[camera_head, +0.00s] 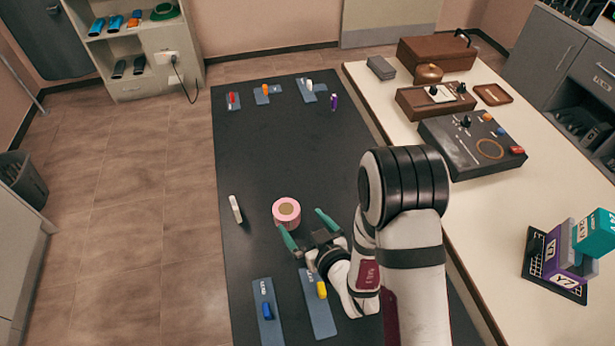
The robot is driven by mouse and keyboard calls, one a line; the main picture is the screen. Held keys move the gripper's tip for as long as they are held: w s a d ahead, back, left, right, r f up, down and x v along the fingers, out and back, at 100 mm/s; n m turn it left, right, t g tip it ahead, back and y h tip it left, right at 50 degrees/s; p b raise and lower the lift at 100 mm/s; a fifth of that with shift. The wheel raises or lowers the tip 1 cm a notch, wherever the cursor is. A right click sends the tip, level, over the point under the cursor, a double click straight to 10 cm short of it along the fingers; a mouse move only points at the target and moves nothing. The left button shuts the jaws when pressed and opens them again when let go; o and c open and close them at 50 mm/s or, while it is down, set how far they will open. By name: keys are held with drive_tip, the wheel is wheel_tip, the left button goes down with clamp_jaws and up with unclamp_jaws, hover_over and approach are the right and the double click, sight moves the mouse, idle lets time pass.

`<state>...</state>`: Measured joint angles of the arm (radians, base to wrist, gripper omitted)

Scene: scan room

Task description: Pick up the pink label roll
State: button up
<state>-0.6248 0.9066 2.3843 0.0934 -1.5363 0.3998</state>
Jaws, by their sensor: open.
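The pink label roll (286,213) sits on the dark mat (260,170), with its tan round core facing up. My gripper (305,226) is just right of and below the roll in the head view. Its two green fingers are spread apart, one near the roll's lower edge and one to its right. Nothing shows between the fingers. I cannot tell whether the left finger touches the roll.
A white stick-like item (236,208) stands left of the roll. Blue plates carry a blue item (267,311) and a yellow item (321,290) near the front. A cream table (470,215) with boxes runs along the right. The mat's middle is clear.

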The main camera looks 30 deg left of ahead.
sight(286, 208)
drive_tip(key=x, duration=0.5)
drive_tip(key=s+x, duration=0.1)
drive_tip(key=x, duration=0.1)
drive_tip(key=shift+w+a, duration=0.15)
drive_tip(key=shift+a, duration=0.5)
drive_tip(key=c, duration=1.3)
drive_tip(key=shift+o, duration=0.2)
drive_tip(key=shift+y, duration=0.3)
drive_tip(key=shift+r, duration=0.15)
